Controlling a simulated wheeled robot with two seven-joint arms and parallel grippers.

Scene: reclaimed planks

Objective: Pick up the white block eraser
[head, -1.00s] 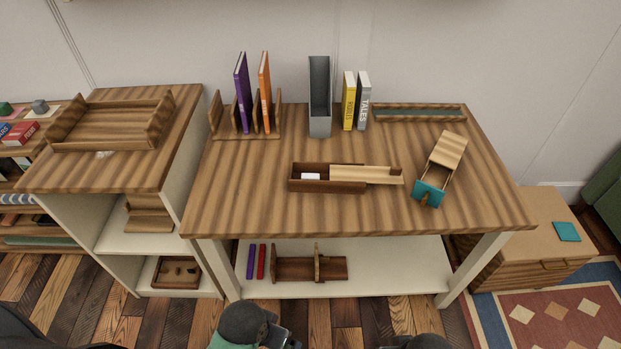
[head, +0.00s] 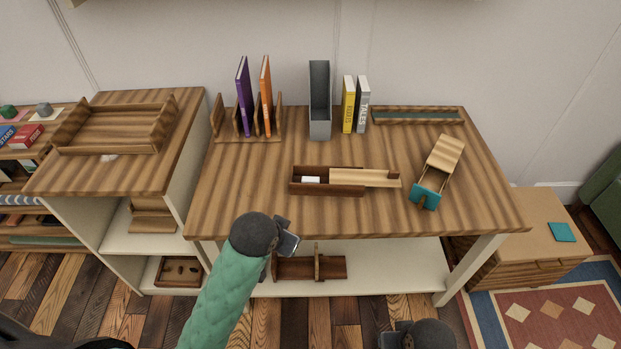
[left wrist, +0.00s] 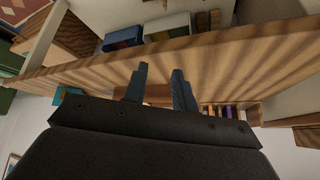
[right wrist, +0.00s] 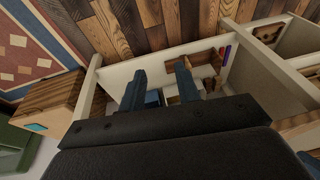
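The white block eraser (head: 311,180) lies in the left, open end of a dark wooden box (head: 327,189) on the table. The box's light wooden lid (head: 365,177) is slid to the right and sticks out past the box. My left gripper (head: 290,243) is at the table's front edge, below and left of the box, apart from it. In the left wrist view its two fingers (left wrist: 160,85) stand apart with nothing between them. My right gripper is low in front of the table; in the right wrist view its fingers (right wrist: 161,82) are apart and empty.
On the table (head: 250,205) stand a book rack (head: 219,120), a grey holder (head: 319,125), two books (head: 348,105), a shallow tray (head: 418,116) and a tilted wooden piece with a teal end (head: 425,197). The front left tabletop is clear. A lower shelf (head: 385,270) lies beneath.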

